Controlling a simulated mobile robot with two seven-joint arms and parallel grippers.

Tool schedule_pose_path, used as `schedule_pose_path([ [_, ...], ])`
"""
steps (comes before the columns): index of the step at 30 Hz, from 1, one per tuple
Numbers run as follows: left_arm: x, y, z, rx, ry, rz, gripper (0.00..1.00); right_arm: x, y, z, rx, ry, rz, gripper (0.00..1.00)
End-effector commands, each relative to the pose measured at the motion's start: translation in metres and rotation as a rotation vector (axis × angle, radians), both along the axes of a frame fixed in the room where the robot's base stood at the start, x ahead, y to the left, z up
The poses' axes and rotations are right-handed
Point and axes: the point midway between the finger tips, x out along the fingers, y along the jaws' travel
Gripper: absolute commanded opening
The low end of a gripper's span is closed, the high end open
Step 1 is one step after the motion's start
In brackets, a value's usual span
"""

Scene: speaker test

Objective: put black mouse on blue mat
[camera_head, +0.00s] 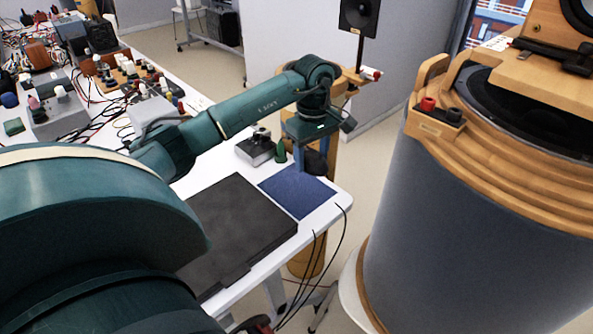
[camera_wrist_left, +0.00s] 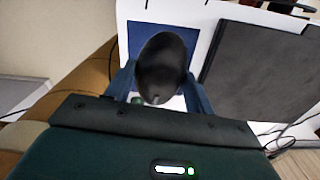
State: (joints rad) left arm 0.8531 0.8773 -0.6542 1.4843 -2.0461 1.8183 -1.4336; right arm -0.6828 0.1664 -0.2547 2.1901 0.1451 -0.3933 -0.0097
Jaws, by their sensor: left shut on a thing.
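The black mouse (camera_head: 316,163) is between the fingers of my left gripper (camera_head: 311,158), which is shut on it. In the left wrist view the mouse (camera_wrist_left: 162,66) is dark and rounded, with a blue finger on each side. The blue mat (camera_head: 297,193) lies flat at the right end of the white table. In the left wrist view the mat (camera_wrist_left: 138,38) shows behind the mouse, which hides part of it. The mouse appears held above the table, near the mat's far edge; the exact gap is unclear. My right gripper is not in view.
A flat black case (camera_head: 235,225) lies left of the mat. A small grey device (camera_head: 256,150) and a green cone (camera_head: 281,152) stand behind it. A large grey and wooden cylinder (camera_head: 470,200) stands to the right. Black cables (camera_head: 312,255) hang off the table's front edge.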

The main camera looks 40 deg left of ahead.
Motion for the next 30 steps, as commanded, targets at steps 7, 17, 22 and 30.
schedule_pose_path([
  [7,-0.002,0.019,-0.029,0.003,0.012,0.122,0.3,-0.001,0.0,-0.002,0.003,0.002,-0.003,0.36],
  [17,-0.001,0.019,-0.07,0.004,0.008,0.119,0.3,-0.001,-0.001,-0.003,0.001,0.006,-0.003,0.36],
  [22,-0.002,0.018,-0.092,0.002,0.011,0.118,0.3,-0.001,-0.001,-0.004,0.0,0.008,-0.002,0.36],
  [30,-0.001,0.018,-0.106,0.004,0.007,0.117,0.3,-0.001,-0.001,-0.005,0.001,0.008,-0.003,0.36],
])
